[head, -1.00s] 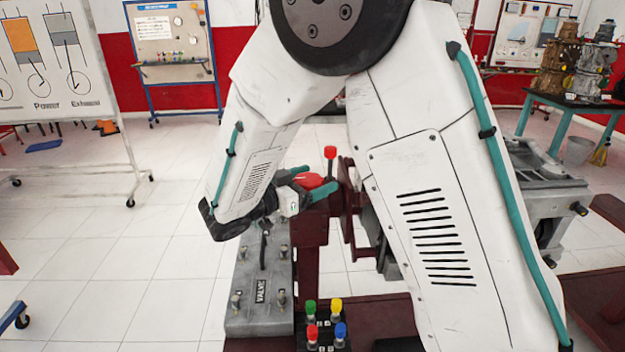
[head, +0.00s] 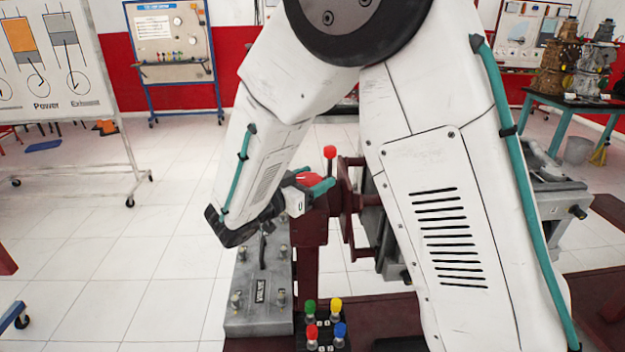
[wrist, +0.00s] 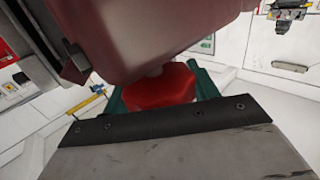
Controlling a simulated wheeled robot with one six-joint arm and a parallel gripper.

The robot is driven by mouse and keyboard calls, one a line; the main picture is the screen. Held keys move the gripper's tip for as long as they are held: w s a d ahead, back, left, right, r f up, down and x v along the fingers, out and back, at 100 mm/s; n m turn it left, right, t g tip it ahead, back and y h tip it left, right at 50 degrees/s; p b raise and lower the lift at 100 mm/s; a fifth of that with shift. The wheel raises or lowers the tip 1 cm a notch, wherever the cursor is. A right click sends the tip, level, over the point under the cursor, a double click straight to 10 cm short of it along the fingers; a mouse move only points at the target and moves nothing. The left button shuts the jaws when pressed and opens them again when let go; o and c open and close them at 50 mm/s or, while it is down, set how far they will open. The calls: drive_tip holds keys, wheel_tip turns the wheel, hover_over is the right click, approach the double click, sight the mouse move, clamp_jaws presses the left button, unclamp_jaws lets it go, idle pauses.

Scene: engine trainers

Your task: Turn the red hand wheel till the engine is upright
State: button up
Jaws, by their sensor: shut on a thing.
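The red hand wheel (head: 305,179) is at the centre of the head view, beside the maroon stand (head: 309,240). My gripper (head: 315,182) is shut on the wheel, with a teal finger showing against it. In the wrist view the wheel (wrist: 160,88) sits between the two teal fingers of my gripper (wrist: 160,95). The grey engine (head: 560,197) is on the right, largely hidden behind my arm, so I cannot tell its tilt.
A red ball-topped lever (head: 330,153) stands close to my gripper. A grey valve plate (head: 258,300) and a box with coloured knobs (head: 322,325) lie below. A whiteboard (head: 55,60) stands at left. The tiled floor at left is mostly clear.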

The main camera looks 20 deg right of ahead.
drive_tip(key=n+t+y, duration=0.1)
drive_tip(key=n+t, duration=0.1)
drive_tip(key=n+t+y, duration=0.2)
drive_tip(key=t, duration=0.1)
drive_tip(key=shift+w+a+t+y, duration=0.1)
drive_tip(key=shift+w+t+y, duration=0.05)
drive_tip(key=shift+t+y, duration=0.15)
drive_tip(key=shift+w+a+n+t+y, duration=0.1)
drive_tip(key=shift+n+t+y, duration=0.8)
drive_tip(key=shift+y, duration=0.25)
drive_tip(key=shift+w+a+n+t+y, duration=0.1)
drive_tip(key=shift+n+t+y, duration=0.6)
drive_tip(key=shift+n+y, duration=0.4)
drive_tip(key=shift+y, duration=0.35)
drive_tip(key=o, duration=1)
